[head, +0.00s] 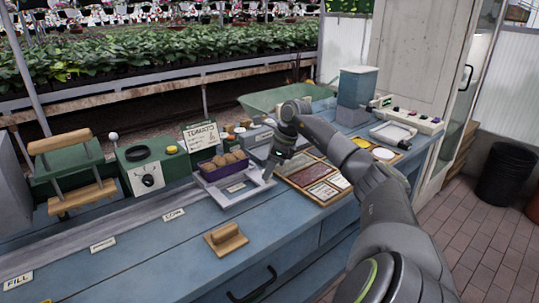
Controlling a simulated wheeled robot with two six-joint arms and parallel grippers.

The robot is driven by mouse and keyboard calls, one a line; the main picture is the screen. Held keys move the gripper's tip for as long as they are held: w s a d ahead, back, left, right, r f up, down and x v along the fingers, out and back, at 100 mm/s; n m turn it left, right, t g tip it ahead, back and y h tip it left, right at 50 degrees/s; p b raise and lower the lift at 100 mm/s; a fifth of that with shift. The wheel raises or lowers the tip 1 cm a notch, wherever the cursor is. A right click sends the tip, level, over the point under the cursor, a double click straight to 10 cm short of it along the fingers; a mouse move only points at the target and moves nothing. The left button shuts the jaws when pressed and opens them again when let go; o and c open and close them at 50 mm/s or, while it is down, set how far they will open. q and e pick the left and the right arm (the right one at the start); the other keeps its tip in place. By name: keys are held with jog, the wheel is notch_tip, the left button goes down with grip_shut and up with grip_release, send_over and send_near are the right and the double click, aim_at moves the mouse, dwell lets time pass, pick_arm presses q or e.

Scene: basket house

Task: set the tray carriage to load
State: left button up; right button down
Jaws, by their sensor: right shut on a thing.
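The tray carriage (262,188) is a pale grey platform at the right end of a rail on the blue bench. A purple tray (212,174) with several brown round pieces sits on it. A small label, too small to read, shows at its front. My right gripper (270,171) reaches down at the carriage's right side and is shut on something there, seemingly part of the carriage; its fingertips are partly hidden. Labels stand along the rail (130,232): FILL (18,281) at far left, others hard to read. My left gripper is not in view.
A wooden compartment tray (325,191) lies right of the carriage. The front bench is mostly clear.

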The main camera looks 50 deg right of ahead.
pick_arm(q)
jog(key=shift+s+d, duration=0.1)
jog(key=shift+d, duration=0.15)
pick_arm(e)
jog(key=shift+d+r, duration=0.1)
jog(key=shift+d, duration=0.15)
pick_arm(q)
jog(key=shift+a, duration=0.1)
pick_arm(e)
jog(key=c, duration=1.4)
grip_release()
jog(key=o, duration=0.3)
jog(key=shift+s+d, duration=0.1)
jog(key=shift+d, duration=0.05)
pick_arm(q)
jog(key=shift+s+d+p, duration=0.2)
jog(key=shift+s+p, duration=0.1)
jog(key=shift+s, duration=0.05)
pick_arm(e)
jog(key=v, duration=1.7)
jog(key=shift+r, duration=0.15)
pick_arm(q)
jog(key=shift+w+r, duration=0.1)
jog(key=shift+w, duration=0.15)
